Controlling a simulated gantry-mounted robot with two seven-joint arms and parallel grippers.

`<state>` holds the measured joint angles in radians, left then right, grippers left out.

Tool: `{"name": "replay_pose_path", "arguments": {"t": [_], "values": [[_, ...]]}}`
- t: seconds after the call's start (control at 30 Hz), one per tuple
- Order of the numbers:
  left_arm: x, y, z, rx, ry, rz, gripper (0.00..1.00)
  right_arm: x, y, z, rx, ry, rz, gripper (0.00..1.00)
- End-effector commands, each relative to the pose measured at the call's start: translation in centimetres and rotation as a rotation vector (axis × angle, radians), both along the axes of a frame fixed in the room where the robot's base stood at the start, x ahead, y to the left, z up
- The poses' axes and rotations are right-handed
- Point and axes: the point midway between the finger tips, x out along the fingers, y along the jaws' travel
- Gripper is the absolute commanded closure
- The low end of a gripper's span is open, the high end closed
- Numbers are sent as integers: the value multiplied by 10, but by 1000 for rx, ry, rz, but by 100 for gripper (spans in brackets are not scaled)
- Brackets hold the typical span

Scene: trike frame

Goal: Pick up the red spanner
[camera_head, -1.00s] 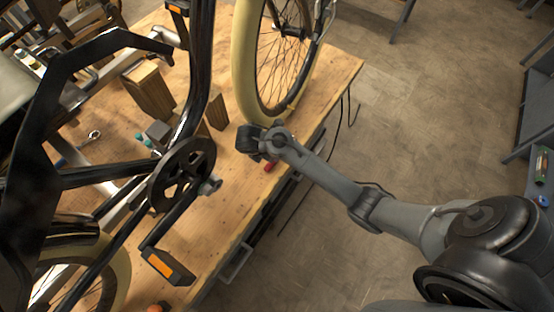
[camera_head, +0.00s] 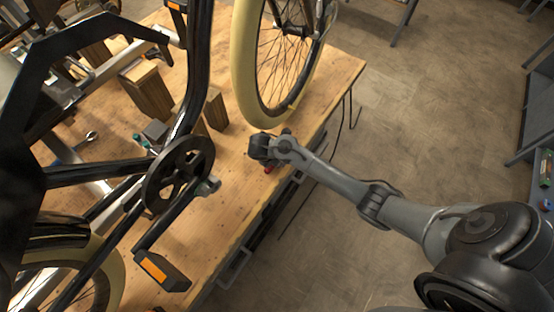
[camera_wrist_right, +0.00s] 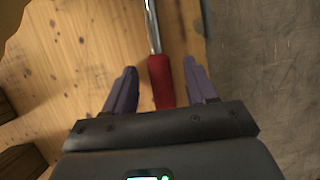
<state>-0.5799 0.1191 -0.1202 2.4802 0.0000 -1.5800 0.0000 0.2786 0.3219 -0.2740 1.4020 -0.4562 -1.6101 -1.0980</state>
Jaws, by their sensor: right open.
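The red spanner has a red handle (camera_wrist_right: 161,82) and a shiny metal shaft in the right wrist view. It lies on the wooden table near its right edge. Its far end runs out of the top of that view. In the head view only a small red bit (camera_head: 268,170) shows beside my right gripper, and the rest is hidden. My right gripper (camera_wrist_right: 160,68) is open, with one purple finger on each side of the handle. My left gripper is not in view.
A black trike frame (camera_head: 100,172) with a crank and pedal (camera_head: 162,270) stands left of the arm. A cream-tyred wheel (camera_head: 245,75) rises just behind my right gripper. Wooden blocks (camera_head: 148,90) and another spanner (camera_head: 91,135) are further left. Open floor lies to the right.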

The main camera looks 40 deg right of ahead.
Motion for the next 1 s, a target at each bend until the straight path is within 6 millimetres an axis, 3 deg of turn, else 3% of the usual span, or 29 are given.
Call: {"name": "replay_pose_path", "arguments": {"t": [0.2,0.57,1.0], "values": [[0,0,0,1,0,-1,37,0,0,0,0,0,0,47],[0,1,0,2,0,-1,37,0,0,0,0,0,0,100],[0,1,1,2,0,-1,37,0,0,1,0,-1,0,100]]}}
